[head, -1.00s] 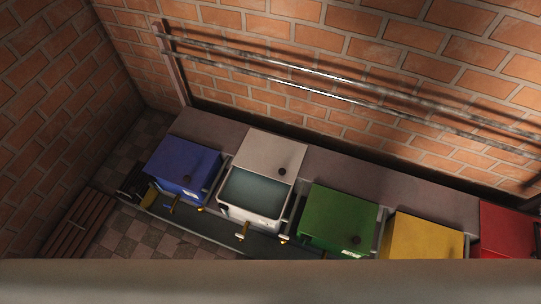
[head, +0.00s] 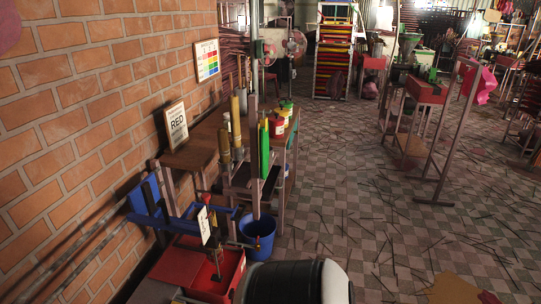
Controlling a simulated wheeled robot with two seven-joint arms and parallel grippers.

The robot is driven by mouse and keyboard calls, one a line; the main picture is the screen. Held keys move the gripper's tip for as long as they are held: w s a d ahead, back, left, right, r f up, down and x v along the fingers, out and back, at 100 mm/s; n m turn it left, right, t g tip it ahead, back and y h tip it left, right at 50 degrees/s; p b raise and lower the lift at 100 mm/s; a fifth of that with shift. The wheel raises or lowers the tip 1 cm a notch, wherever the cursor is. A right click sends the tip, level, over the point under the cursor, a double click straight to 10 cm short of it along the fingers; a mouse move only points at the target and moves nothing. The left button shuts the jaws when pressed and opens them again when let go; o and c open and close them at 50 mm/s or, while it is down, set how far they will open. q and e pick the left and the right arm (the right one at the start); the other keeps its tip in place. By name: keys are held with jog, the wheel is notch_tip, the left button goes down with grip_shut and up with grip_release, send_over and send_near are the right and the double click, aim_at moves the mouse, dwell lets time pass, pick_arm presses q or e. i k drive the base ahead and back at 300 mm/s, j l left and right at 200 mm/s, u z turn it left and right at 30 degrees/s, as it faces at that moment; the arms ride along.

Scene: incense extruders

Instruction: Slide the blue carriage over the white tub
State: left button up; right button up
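The blue carriage (head: 150,207) is on the rails (head: 95,240) along the brick wall at the left, over the red tub's (head: 213,278) end of the row. Its blue arms reach out to the right, with a white card and a dark hanging part above the red tub. The red tub is open, its red lid to the left. The white tub is outside the current view. Neither gripper shows; a rounded black and white part at the bottom centre may be mine.
A wooden bench (head: 193,150) with brass tubes, green rods and small cans stands beyond the carriage. A blue bucket (head: 258,235) stands on the floor by it. Checkered floor (head: 360,200) with scattered sticks is open to the right, before a frame with a red machine (head: 427,92).

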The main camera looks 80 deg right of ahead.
aim_at(142, 199)
jog(key=z, duration=2.15)
